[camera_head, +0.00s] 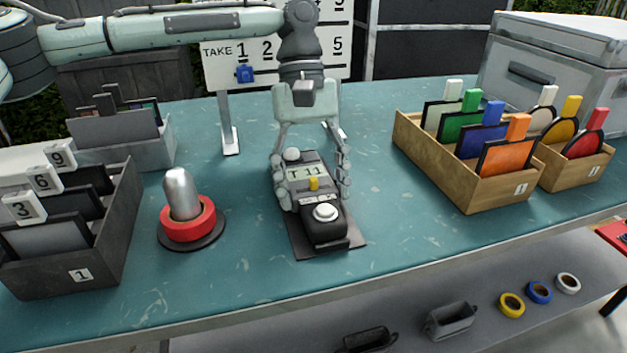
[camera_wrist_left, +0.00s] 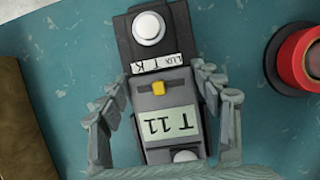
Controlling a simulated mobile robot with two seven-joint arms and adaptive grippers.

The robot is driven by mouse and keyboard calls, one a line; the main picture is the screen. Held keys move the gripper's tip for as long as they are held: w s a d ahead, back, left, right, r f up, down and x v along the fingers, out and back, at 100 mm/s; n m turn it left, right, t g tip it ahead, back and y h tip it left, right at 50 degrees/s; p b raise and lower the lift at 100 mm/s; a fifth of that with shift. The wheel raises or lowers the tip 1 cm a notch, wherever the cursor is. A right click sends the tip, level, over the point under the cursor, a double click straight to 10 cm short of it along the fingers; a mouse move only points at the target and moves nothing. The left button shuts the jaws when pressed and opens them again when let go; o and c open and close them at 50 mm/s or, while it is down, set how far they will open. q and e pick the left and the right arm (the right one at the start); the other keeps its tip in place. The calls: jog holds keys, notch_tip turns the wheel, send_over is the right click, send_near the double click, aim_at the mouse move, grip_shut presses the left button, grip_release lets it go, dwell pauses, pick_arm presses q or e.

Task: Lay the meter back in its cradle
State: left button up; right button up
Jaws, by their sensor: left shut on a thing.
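The meter (camera_head: 319,220) is a dark grey handheld device with a white dome, a yellow slider and a display reading "T 11". It lies over a dark flat cradle (camera_head: 299,243) on the teal table, in the middle of the head view. My left gripper (camera_head: 313,184) reaches down from above and is shut on the meter's sides. The left wrist view shows the meter (camera_wrist_left: 168,100) between both fingers (camera_wrist_left: 170,92). The meter hides most of the cradle, and I cannot tell whether it fully rests on it. My right gripper is not in view.
A silver post on a red ring (camera_head: 188,223) stands left of the meter. Boxes of cards stand at the left (camera_head: 110,240) and in wooden trays (camera_head: 470,196) at the right. A numbered board (camera_head: 225,75) stands behind. The table is clear in front of the right tray.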

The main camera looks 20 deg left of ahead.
aim_at(306, 173)
pick_arm(q)
jog(key=o, duration=1.7)
jog(key=shift+c, duration=0.2)
jog(key=v, duration=1.2)
jog(key=x, duration=1.2)
jog(key=shift+r, duration=0.5)
